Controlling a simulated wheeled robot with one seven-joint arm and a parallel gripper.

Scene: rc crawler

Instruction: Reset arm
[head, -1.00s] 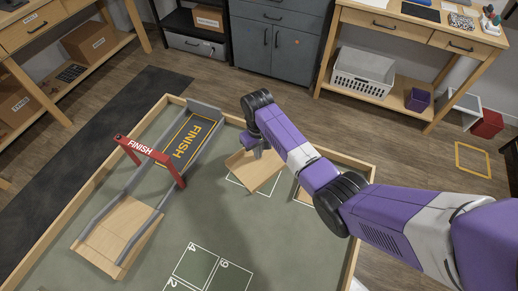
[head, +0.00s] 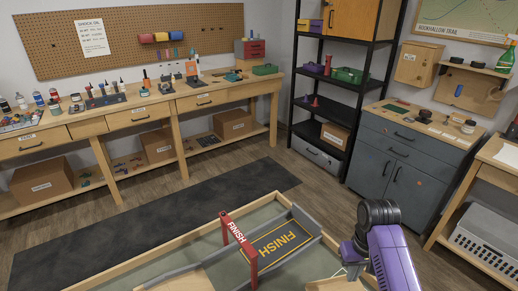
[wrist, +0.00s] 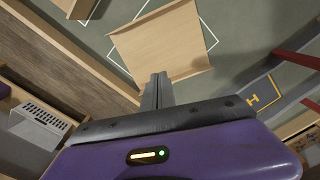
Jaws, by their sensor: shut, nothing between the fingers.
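My arm (head: 393,258) is purple with a black joint and rises at the lower right of the head view. My gripper (wrist: 157,92) shows in the wrist view with its two dark fingers together and nothing between them. It points toward a light wooden ramp piece (wrist: 160,45) on the green course floor, which lies partly outside a white outline. The fingertips look close to the ramp's near edge; I cannot tell whether they touch. In the head view the gripper is hidden or too small to make out.
The course's wooden border (head: 185,242) encloses a red FINISH arch (head: 238,245) and a grey-walled finish ramp (head: 285,245). A workbench (head: 150,110) stands behind, with a black shelf (head: 345,70) and a grey cabinet (head: 400,160) to the right. A dark mat (head: 130,230) lies on open floor.

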